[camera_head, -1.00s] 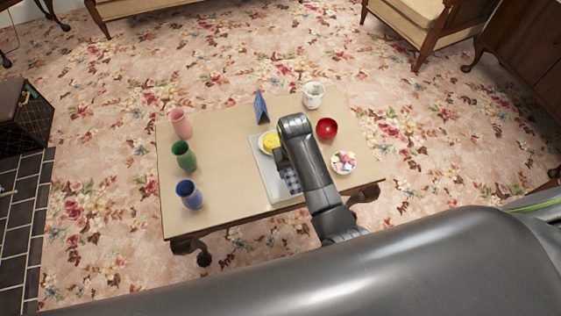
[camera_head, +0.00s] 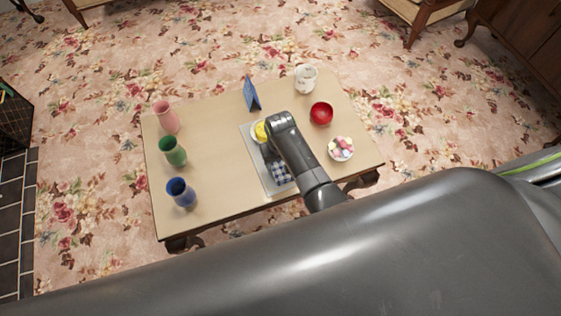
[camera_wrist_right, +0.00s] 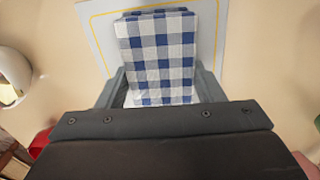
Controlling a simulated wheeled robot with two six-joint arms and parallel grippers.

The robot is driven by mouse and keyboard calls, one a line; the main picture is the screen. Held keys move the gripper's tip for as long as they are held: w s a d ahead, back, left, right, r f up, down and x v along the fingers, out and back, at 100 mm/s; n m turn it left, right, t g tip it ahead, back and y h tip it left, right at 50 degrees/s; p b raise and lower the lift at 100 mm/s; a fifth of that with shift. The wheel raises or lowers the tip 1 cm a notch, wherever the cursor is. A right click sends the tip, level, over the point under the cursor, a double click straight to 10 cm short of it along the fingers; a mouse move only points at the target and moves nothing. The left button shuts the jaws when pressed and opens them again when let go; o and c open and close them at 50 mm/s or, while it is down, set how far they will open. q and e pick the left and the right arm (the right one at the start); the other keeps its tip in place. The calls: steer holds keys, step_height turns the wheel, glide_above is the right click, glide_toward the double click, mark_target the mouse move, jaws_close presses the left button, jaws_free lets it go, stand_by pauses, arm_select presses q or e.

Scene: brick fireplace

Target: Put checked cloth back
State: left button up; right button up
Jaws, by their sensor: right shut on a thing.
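The blue-and-white checked cloth (camera_head: 281,173) is at the grey-white mat (camera_head: 283,189) on the low table, beside my right arm. In the right wrist view the cloth (camera_wrist_right: 160,50) looks like a folded block, with the yellow-lined mat (camera_wrist_right: 98,32) behind it. My right gripper (camera_wrist_right: 160,85) is shut on the cloth, a finger on each side. In the head view my right gripper (camera_head: 267,152) is partly hidden by its own wrist. I cannot tell whether the cloth touches the mat. My left gripper is not in view.
A white dish with a yellow thing (camera_head: 261,131) sits at the mat's far end. Around it stand a blue stand (camera_head: 251,95), white mug (camera_head: 306,79), red bowl (camera_head: 321,113) and candy bowl (camera_head: 341,148). Pink (camera_head: 165,117), green (camera_head: 174,151) and blue (camera_head: 180,192) vases line the left.

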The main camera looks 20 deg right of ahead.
mark_target(280, 162)
steer(key=shift+f, duration=0.1)
steer(key=o, duration=0.9)
steer(key=shift+r, duration=0.4)
arm_select(q)
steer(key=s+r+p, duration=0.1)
steer(key=p, duration=0.2)
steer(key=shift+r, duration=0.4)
arm_select(e)
step_height(280, 162, up, 11)
steer(key=shift+r, duration=0.1)
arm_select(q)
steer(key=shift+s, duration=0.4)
